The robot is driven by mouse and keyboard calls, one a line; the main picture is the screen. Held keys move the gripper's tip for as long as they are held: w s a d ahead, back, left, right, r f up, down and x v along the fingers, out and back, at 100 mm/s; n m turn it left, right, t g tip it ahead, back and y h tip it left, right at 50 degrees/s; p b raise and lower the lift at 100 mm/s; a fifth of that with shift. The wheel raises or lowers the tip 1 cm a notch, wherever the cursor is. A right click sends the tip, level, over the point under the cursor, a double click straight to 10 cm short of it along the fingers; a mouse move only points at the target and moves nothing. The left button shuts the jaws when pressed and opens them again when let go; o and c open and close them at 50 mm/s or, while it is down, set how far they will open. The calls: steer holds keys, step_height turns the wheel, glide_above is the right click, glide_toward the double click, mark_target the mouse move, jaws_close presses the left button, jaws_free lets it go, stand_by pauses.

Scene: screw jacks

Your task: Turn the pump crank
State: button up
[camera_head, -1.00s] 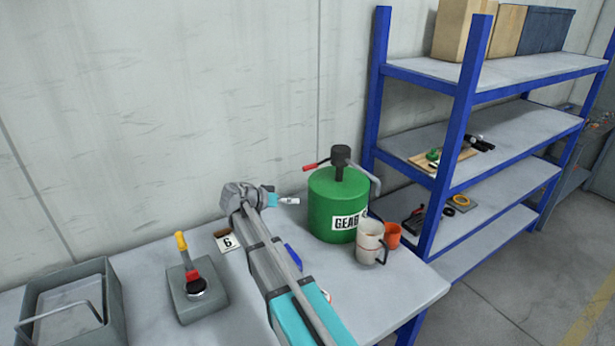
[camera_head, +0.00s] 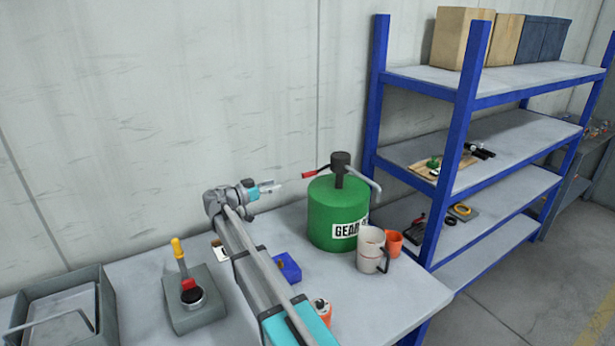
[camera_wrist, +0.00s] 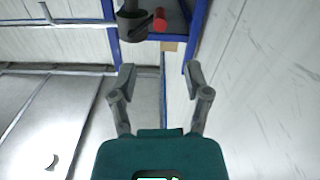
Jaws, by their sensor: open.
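The pump is a green drum (camera_head: 338,212) with a label reading "GEAR" and a dark pump head (camera_head: 341,165) on top. Its crank arm ends in a red handle (camera_head: 309,174) that points left. My gripper (camera_head: 280,187) is open and empty, left of the drum and a little lower than the red handle, apart from it. In the wrist view my open fingers (camera_wrist: 158,80) frame the shelf and wall. The red handle (camera_wrist: 160,20) and dark pump head (camera_wrist: 132,24) show beyond them at the top.
A blue box (camera_head: 287,267) and an orange item (camera_head: 321,308) lie beside my arm. A lever block (camera_head: 195,305) and grey tray (camera_head: 100,292) are left. A blue-framed shelf (camera_head: 462,130) stands right.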

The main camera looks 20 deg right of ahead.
mark_target(315, 173)
steer(key=d, duration=0.4)
steer(key=w+d, duration=0.1)
steer(key=d, duration=0.4)
steer(key=w+d, duration=0.1)
steer(key=d, duration=0.3)
steer(key=shift+w+d, duration=0.15)
steer(key=shift+w, duration=0.1)
jaws_close()
